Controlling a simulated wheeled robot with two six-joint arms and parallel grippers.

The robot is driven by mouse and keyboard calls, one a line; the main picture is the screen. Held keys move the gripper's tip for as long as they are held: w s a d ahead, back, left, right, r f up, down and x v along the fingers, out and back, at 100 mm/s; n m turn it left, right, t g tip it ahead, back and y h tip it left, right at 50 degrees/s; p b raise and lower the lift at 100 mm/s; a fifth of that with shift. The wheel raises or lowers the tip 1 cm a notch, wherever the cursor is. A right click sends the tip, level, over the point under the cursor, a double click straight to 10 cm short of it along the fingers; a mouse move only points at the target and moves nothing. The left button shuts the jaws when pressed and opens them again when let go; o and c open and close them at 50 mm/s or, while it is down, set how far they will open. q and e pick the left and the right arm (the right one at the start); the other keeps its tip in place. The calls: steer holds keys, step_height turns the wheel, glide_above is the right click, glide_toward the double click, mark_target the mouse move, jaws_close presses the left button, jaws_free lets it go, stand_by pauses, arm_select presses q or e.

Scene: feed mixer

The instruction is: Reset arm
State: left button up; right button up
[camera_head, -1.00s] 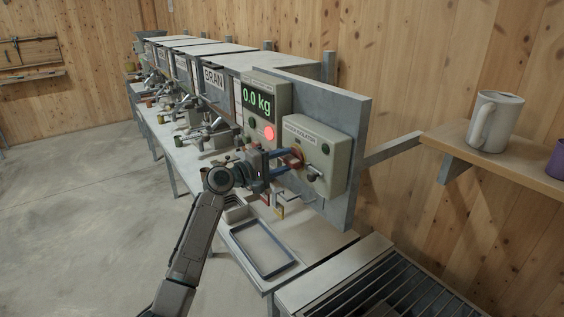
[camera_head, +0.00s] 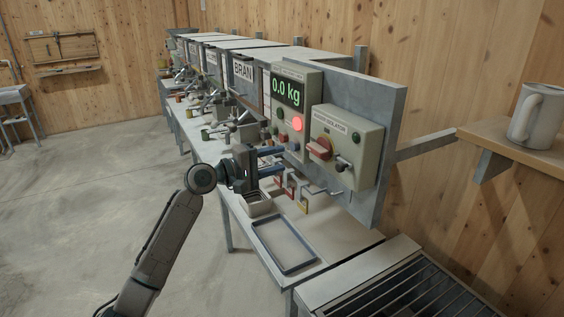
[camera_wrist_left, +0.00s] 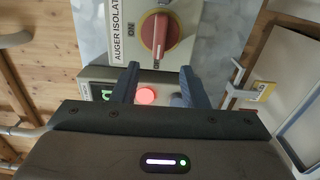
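My left gripper (camera_head: 283,159) is open and empty, with its two blue fingers apart. It is left of the grey auger isolator box (camera_head: 346,146) and clear of its red rotary handle (camera_head: 320,148). In the left wrist view the open fingers (camera_wrist_left: 160,70) point toward that box, and the red handle (camera_wrist_left: 157,33) on its yellow plate shows beyond them, with the word ON beside it. My right gripper is in neither view.
A display box (camera_head: 287,92) reads 0.0 kg, with a lit red lamp (camera_head: 297,124) below. A shelf with a mug (camera_head: 537,116) is at right. Open floor lies left.

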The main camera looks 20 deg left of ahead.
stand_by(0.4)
